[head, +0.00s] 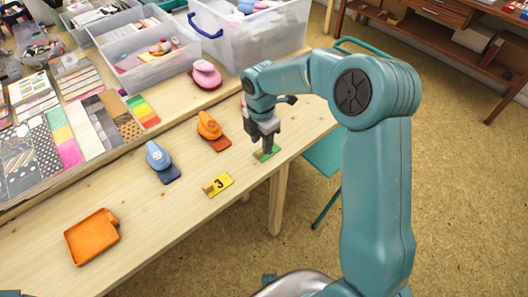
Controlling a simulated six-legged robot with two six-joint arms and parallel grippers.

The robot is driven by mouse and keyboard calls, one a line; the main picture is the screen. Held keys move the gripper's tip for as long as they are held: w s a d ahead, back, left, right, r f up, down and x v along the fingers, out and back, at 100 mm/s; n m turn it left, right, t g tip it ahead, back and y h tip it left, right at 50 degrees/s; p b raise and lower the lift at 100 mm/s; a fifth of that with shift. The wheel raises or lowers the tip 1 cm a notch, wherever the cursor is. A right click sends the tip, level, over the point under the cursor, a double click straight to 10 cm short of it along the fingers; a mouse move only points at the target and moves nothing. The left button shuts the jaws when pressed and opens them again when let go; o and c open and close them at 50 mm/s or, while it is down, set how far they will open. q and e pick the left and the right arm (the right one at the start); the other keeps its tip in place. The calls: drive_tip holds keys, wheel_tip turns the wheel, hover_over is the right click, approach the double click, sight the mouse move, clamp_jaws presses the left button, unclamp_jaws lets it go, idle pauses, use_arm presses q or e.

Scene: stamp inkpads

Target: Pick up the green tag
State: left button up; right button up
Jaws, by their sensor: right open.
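The green tag (275,151) lies flat on the wooden table near its right front edge. My right gripper (265,150) points down right over it, and its fingers hide part of the tag. The jaws are open; whether the fingertips touch the tag or the table cannot be told. My left gripper does not show.
A yellow tag marked 3 (218,184), a blue stamp (158,157), an orange stamp (209,127) and a pink stamp (205,74) stand nearby. An orange tray (91,237) lies front left. Clear plastic bins (150,60) and patterned papers line the back.

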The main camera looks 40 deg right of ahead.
drive_tip(key=f, duration=0.3)
drive_tip(key=shift+w+d+f, duration=0.1)
drive_tip(key=shift+w+d, duration=0.05)
drive_tip(key=shift+d, duration=0.05)
drive_tip(key=shift+f, duration=0.3)
clamp_jaws()
drive_tip(key=shift+r, duration=0.1)
